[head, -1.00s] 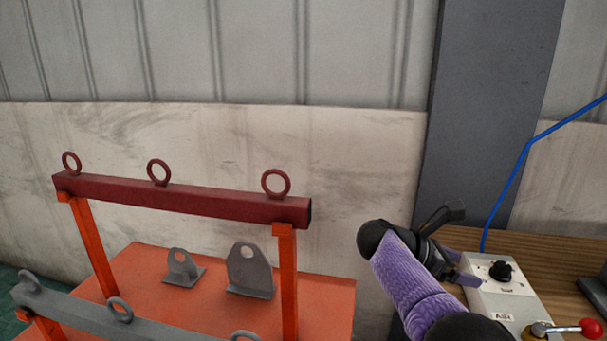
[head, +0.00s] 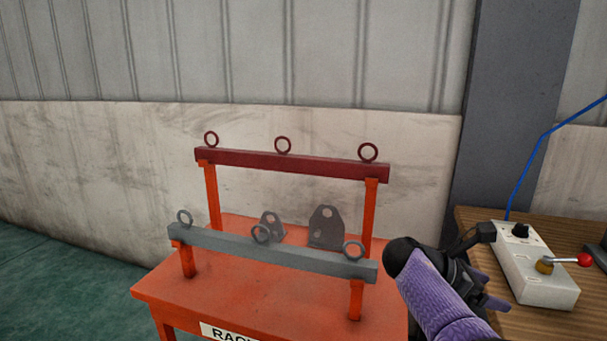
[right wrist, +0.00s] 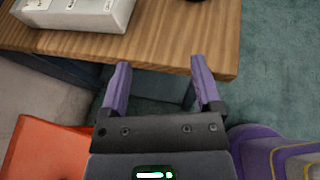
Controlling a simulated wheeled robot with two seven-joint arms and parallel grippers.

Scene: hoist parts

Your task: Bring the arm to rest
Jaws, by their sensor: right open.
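My right arm, in a purple sleeve with black joints, comes in from the bottom right of the head view. My right gripper (head: 490,272) is in front of the wooden table's left edge, left of the control box. In the right wrist view the right gripper (right wrist: 160,85) is open, its two purple fingers apart with nothing between them. The fingers point toward the wooden table's edge (right wrist: 225,60). My left gripper does not show.
An orange rack table (head: 160,290) carries a red beam (head: 290,165) and a grey beam (head: 275,252), both with rings. Two grey lug plates (head: 326,230) stand between them. The control box (head: 535,270) with a red-knobbed lever (head: 582,259) is on the wooden table (head: 540,320). Green floor (head: 60,260) is clear at left.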

